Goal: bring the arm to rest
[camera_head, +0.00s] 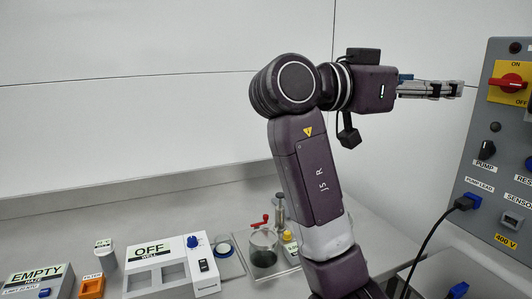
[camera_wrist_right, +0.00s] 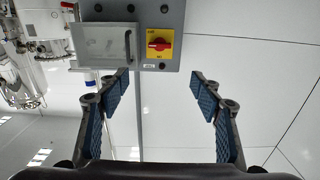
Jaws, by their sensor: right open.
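My right arm rises through the middle of the head view, with its forearm upright and its wrist bent to the right. My right gripper (camera_head: 458,89) points right, toward the grey control panel (camera_head: 480,130), and its fingers look level. In the right wrist view, the right gripper (camera_wrist_right: 159,78) is open, with its two blue-padded fingers wide apart and nothing between them. The panel's red and yellow switch (camera_wrist_right: 160,43) shows beyond the fingertips there. It also shows in the head view (camera_head: 510,83), right of the gripper. My left gripper is not in view.
Below my arm, the bench (camera_head: 130,205) holds an EMPTY-labelled box (camera_head: 38,275), an orange holder (camera_head: 92,287), an OFF-labelled block (camera_head: 150,248) and a glass beaker (camera_head: 263,248). A black cable (camera_head: 430,238) hangs from the panel. White wall is clear at upper left.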

